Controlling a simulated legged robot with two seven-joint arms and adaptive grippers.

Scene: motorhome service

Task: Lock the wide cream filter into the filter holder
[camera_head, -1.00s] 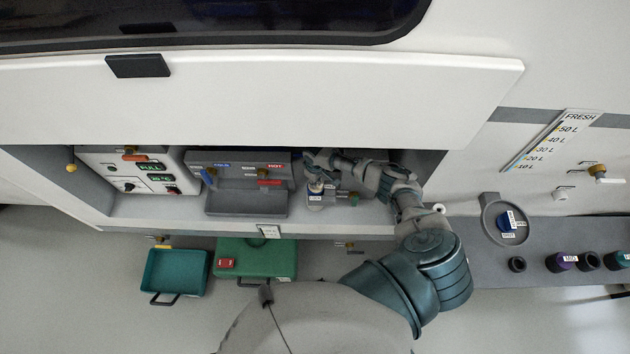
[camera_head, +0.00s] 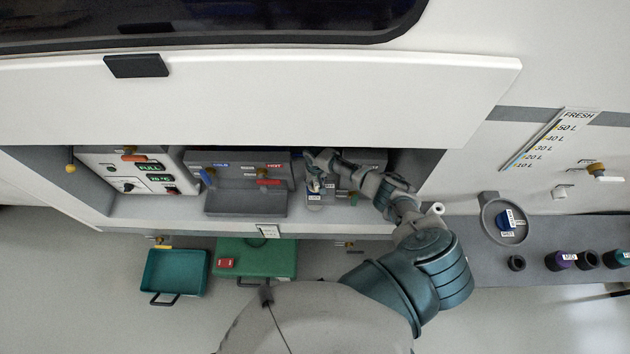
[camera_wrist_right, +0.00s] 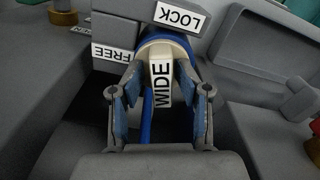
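The wide cream filter (camera_wrist_right: 160,62), with a WIDE label on its grip, sits at the blue ring (camera_wrist_right: 182,42) of the grey filter holder (camera_wrist_right: 112,30) in the right wrist view. Labels FREE and LOCK are beside it. My right gripper (camera_wrist_right: 161,72) has its blue-padded fingers on both sides of the filter and appears closed on it. In the head view my right gripper (camera_head: 314,184) reaches into the service bay at the holder and largely covers the filter. The fingers hide how deep the filter sits. My left gripper is not in view.
A grey tray (camera_head: 246,205) with cold and hot taps lies left of my right gripper. The raised white hatch (camera_head: 260,100) hangs above the bay. A round dish (camera_head: 490,222) and several dark caps (camera_head: 560,262) are on the right shelf. Green containers (camera_head: 175,272) stand below.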

